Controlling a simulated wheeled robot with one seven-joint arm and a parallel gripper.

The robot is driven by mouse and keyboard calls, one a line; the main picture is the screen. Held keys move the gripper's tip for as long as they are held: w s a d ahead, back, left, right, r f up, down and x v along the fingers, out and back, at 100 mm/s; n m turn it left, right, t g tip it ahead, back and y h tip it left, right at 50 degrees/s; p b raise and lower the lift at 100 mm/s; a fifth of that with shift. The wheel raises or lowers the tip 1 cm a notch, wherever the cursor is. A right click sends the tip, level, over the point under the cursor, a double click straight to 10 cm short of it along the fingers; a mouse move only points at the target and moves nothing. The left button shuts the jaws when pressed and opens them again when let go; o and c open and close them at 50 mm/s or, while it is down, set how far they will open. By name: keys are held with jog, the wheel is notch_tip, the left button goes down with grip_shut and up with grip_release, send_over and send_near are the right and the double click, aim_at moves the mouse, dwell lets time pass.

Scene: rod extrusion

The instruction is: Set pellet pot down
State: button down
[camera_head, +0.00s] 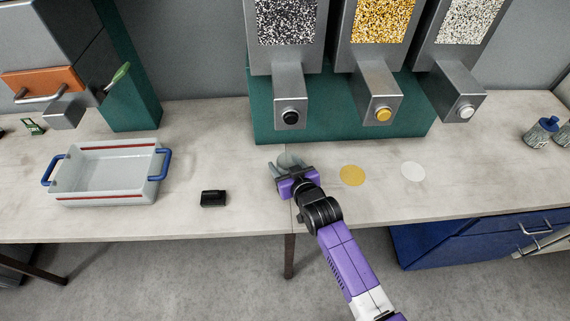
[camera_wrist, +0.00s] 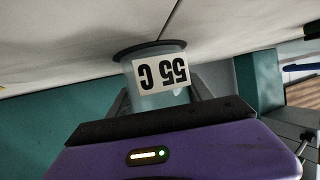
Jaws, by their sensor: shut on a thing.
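The pellet pot (camera_head: 289,159) is a small pale grey pot, mostly hidden by my gripper in the head view. In the wrist view the pot (camera_wrist: 160,92) carries a white label reading "55 C", upside down in the picture. My gripper (camera_head: 285,164) is shut on it, one finger on each side. The pot is at the worktop below the left dispenser with the black button. I cannot tell whether the base touches the worktop (camera_head: 240,160). The pot's inside is hidden.
Three dispensers with black (camera_head: 291,117), yellow (camera_head: 383,114) and white (camera_head: 466,112) buttons stand behind. A yellow disc (camera_head: 352,175) and a white disc (camera_head: 413,171) lie right. A grey tray (camera_head: 108,199) with blue handles and a small black block (camera_head: 214,198) are left.

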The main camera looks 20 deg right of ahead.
jog(key=shift+f, duration=0.15)
jog(key=shift+c, duration=2.2)
grip_release()
